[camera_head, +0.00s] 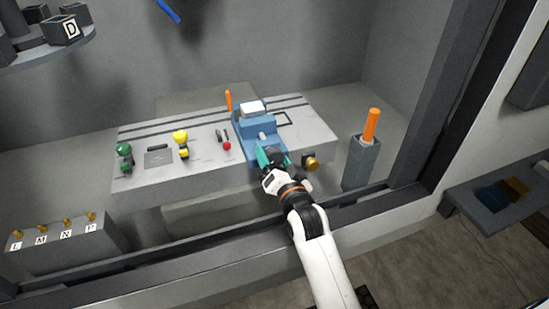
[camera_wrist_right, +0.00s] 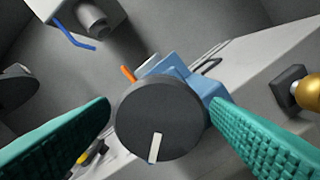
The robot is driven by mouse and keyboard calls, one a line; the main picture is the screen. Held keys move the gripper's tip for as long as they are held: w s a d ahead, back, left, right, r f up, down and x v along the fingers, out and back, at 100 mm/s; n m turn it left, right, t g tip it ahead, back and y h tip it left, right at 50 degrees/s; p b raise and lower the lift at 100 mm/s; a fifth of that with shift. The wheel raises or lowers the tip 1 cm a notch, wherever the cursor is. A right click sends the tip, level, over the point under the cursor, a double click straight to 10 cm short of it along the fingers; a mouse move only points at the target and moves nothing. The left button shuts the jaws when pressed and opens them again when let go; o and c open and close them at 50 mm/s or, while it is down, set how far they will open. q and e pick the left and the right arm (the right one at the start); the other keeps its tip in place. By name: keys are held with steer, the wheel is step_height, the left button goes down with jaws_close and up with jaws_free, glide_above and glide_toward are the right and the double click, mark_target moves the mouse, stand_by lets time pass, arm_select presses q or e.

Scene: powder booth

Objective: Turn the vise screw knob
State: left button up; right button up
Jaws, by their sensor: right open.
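The blue vise (camera_head: 258,128) stands on the grey bench with a light block (camera_head: 252,108) at its top. Its round dark grey screw knob (camera_wrist_right: 160,115) faces the camera in the right wrist view, with a white mark pointing down. In the head view the knob is mostly hidden by my right gripper (camera_head: 272,160). My right gripper is open. Its two teal fingers (camera_wrist_right: 160,130) lie to the left and right of the knob, and a gap shows on each side. My left gripper is not in view.
A brass knob (camera_head: 311,163) sits on the bench front, right of my gripper. An orange-handled tool (camera_head: 371,126) stands in a grey holder at right. Green (camera_head: 124,152) and yellow (camera_head: 181,140) controls are at left. The booth's front sill (camera_head: 200,243) runs below my arm.

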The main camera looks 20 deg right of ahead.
steer(key=c, duration=1)
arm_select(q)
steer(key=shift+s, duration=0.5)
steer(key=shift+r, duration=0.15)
